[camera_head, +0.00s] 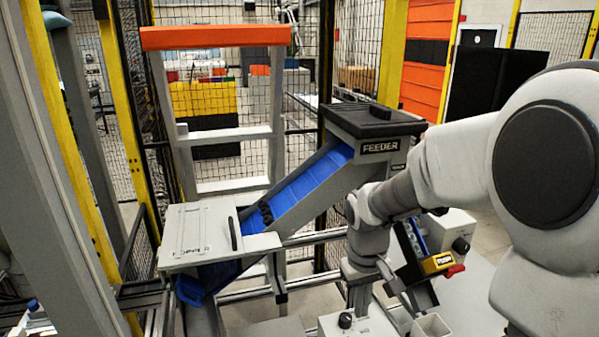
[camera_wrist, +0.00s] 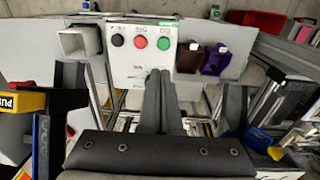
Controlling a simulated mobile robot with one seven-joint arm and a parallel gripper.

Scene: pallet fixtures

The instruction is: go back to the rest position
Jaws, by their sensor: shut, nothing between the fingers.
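My gripper (camera_wrist: 160,78) is in the lower middle of the wrist view, its two grey fingers together with nothing between them. The fingers point toward a white control panel (camera_wrist: 142,58) with a black, a red and a green button. I cannot tell whether they touch it. In the head view my arm reaches in from the right, and the wrist bends downward in front of the feeder (camera_head: 372,122). The fingertips are hard to make out there.
A blue conveyor (camera_head: 300,185) slopes from the feeder down to a grey hopper (camera_head: 205,235) at left. A yellow push block (camera_head: 438,263) is near my wrist. In the wrist view, a white square cup (camera_wrist: 80,42) and dark brown and purple bins (camera_wrist: 215,60) flank the panel. Fencing stands behind.

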